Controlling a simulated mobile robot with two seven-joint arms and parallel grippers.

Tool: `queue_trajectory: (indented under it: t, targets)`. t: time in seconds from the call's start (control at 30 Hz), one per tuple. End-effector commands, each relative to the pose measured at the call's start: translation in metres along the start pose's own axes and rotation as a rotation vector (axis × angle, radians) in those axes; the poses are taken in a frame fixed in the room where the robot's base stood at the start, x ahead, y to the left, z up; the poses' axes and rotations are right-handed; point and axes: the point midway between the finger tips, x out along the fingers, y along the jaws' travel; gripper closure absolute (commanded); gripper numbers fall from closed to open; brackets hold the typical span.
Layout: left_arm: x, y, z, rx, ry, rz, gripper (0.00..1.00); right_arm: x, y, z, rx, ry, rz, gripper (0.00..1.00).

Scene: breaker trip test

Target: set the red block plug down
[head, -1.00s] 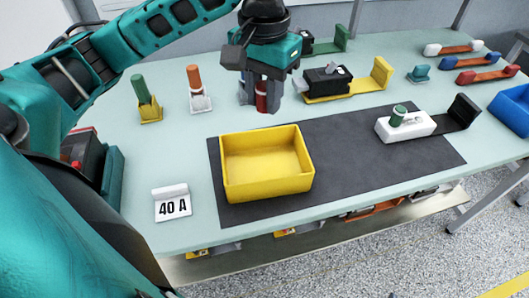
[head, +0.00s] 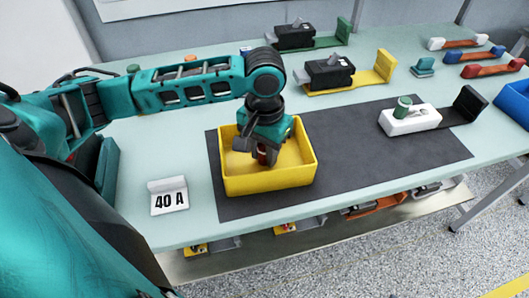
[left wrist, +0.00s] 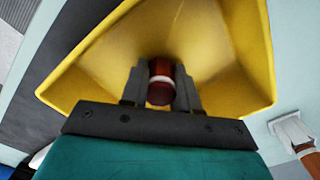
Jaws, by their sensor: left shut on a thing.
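My left gripper (head: 262,152) is over and partly inside the yellow tray (head: 268,182) in the head view. It is shut on the red block plug (head: 264,153), a dark red piece showing between the fingers. I cannot tell whether the plug touches the tray floor. My right gripper is not in view.
The tray stands on a dark mat (head: 360,150). A "40 A" card (head: 169,196) stands to its left. A white holder (head: 410,119) with a green plug (head: 403,105) is to the right. Black breakers (head: 329,72) stand behind. A blue bin (head: 510,108) is at the right edge.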

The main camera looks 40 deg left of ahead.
Motion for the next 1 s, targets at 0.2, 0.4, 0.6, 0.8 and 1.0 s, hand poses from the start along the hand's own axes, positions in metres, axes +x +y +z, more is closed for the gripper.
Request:
queue_trajectory:
  t: [0.2, 0.4, 0.6, 0.8, 1.0]
  targets:
    - [0.0035, 0.0003, -0.0003, 0.001, 0.001, 0.001, 1.0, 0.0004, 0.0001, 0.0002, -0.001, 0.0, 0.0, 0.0]
    - [0.0053, 0.0004, 0.0001, 0.0, -0.001, 0.001, 1.0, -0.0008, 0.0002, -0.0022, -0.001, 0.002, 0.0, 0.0]
    - [0.0061, 0.0003, -0.0001, 0.001, 0.001, 0.001, 0.53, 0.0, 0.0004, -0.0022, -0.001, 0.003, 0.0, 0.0]
    - [0.006, 0.0002, -0.0002, 0.0, 0.001, 0.001, 0.45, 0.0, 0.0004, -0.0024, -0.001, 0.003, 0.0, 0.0]
    - [0.0027, 0.0001, -0.0008, 0.0, 0.004, 0.001, 0.45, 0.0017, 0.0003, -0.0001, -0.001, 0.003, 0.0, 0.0]
